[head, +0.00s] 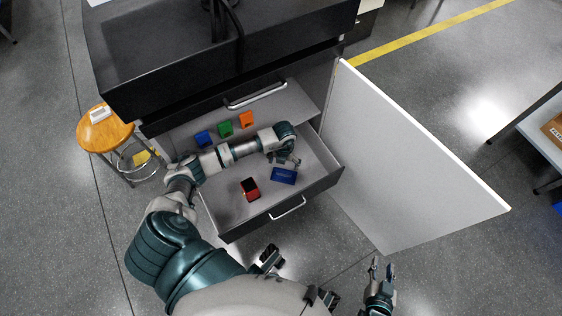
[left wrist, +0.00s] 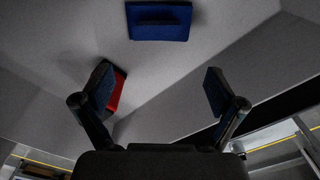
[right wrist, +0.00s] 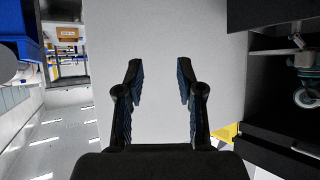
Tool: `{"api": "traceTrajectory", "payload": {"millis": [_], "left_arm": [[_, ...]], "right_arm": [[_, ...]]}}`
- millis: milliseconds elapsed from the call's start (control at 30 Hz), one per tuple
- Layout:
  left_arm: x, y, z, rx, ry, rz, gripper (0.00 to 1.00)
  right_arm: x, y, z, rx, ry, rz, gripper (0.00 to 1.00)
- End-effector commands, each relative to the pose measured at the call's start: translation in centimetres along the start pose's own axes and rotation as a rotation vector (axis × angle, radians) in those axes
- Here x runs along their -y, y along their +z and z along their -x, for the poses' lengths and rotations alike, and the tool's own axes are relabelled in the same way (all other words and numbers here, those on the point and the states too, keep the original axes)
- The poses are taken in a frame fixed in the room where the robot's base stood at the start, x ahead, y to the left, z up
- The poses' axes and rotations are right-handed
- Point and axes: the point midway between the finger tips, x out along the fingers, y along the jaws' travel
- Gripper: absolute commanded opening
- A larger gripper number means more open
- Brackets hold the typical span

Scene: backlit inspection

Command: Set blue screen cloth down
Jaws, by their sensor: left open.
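The blue screen cloth (head: 283,176) is a flat blue rectangle with small lettering, lying on the light floor of the open drawer (head: 228,228). It also shows at the top of the left wrist view (left wrist: 160,30), apart from the fingers. My left gripper (head: 291,161) is over the drawer just behind the cloth; in the left wrist view its fingers (left wrist: 160,90) are spread with nothing between them. My right gripper (head: 382,270) is outside the drawer, at the lower right; in the right wrist view its fingers (right wrist: 158,85) are apart and empty.
A red item (head: 250,189) lies in the drawer left of the cloth. Blue (head: 203,138), green (head: 225,129) and orange (head: 246,120) blocks stand behind my left forearm. A large pale panel (head: 410,160) stands right of the drawer. A wooden stool (head: 104,132) is at left.

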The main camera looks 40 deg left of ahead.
Motion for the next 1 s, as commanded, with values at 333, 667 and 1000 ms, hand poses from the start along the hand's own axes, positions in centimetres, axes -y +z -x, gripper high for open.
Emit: {"api": "traceTrajectory", "payload": {"millis": [333, 667, 1000], "left_arm": [[-0.1, 0.0, 0.9, -0.002, -0.001, 0.001, 0.95], [-0.1, 0.0, 0.9, -0.002, -0.001, 0.001, 0.95], [0.9, -0.5, 1.0, -0.053, -0.056, 0.000, 0.95]], "right_arm": [[-0.4, 2.3, 0.9, 0.142, 0.011, 0.002, 0.37], [-0.4, 2.4, 0.7, 0.143, 0.011, 0.001, 0.37], [-2.2, 3.3, -0.8, 0.146, 0.040, 0.019, 0.37]]}}
